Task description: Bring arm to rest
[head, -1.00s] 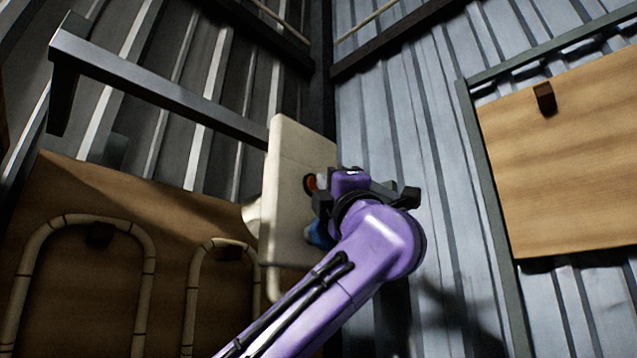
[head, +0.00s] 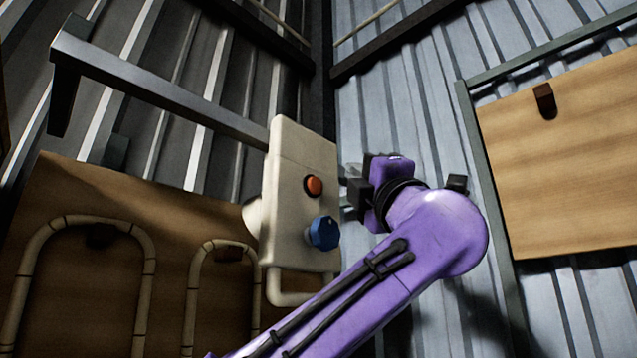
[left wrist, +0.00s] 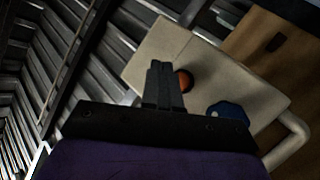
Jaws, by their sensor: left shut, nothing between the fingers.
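My left arm is purple and comes up from the bottom of the head view. Its gripper (head: 352,188) is just right of a cream control box (head: 290,155) and looks apart from it. In the left wrist view the black fingers (left wrist: 162,68) are together and empty, overlapping the box (left wrist: 160,45) in the picture. The box carries a red-orange button (head: 313,186) and a blue knob (head: 324,233). My right gripper is not in view.
A dark metal bar (head: 165,90) reaches the box from the left. A wooden board (head: 70,200) with bent rattan hoops (head: 145,270) is at lower left. A framed wooden panel (head: 570,160) hangs at right.

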